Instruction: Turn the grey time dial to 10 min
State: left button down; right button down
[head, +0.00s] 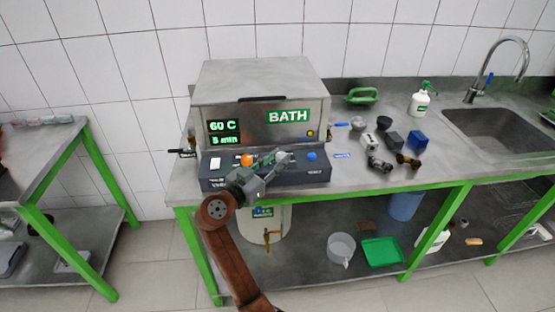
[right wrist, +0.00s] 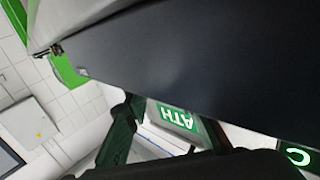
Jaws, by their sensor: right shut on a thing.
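The bath unit (head: 262,80) stands on the bench with its dark control panel (head: 310,178) in front. Its display (head: 224,133) reads 60 C and 5 min. My right gripper (head: 278,157) is over the middle of the panel, between an orange knob (head: 247,160) and a blue button (head: 311,156). In the right wrist view my dark fingers (right wrist: 165,130) reach along the panel (right wrist: 200,65), and the dial cannot be made out. My left gripper is not in view.
A white switch (head: 215,164) sits at the panel's left. Several small parts, including a blue block (head: 417,140), lie on the bench to the right. A soap bottle (head: 421,100) and a sink (head: 497,132) are further right. A second bench (head: 40,150) stands at left.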

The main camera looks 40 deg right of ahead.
jog(key=c, duration=1.6)
grip_release()
jog(key=v, duration=1.2)
